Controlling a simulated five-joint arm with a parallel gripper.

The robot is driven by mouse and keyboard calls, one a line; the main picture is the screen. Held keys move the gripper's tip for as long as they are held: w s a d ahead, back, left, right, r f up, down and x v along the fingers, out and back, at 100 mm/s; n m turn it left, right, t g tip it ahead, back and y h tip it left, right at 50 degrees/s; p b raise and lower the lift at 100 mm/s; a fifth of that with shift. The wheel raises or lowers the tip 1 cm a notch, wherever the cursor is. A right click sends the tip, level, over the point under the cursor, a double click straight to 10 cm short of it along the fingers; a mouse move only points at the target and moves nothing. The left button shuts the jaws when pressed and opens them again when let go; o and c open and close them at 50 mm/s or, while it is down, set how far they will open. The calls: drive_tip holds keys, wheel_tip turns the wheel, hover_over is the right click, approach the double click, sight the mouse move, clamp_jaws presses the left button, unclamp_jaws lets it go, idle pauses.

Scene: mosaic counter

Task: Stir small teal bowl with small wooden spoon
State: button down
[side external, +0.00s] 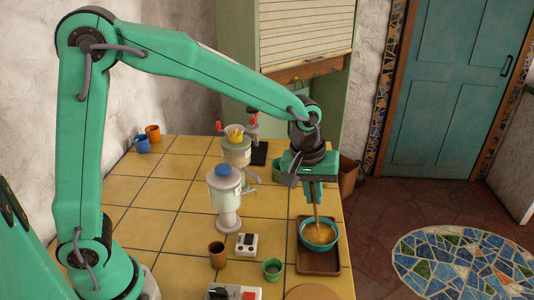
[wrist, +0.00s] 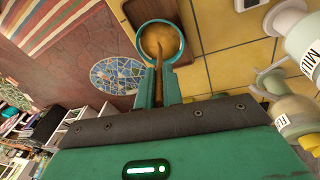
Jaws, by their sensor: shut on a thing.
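The small teal bowl (side external: 303,240) stands on a brown tray near the right edge of the tiled counter and holds an orange-brown filling. It also shows at the top of the wrist view (wrist: 142,32). My gripper (side external: 312,200) is above the bowl, pointing down, shut on the small wooden spoon (side external: 317,214). In the wrist view the spoon (wrist: 159,72) runs from between my gripper's fingers (wrist: 159,92) into the bowl. The spoon's lower end is hidden in the filling.
The brown tray (side external: 318,268) is under the bowl. Blue (side external: 142,144) and orange (side external: 153,133) cups are far left. Tiles at left are clear.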

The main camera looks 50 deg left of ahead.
drive_tip(key=shift+v, duration=1)
drive_tip(key=shift+r, duration=0.1)
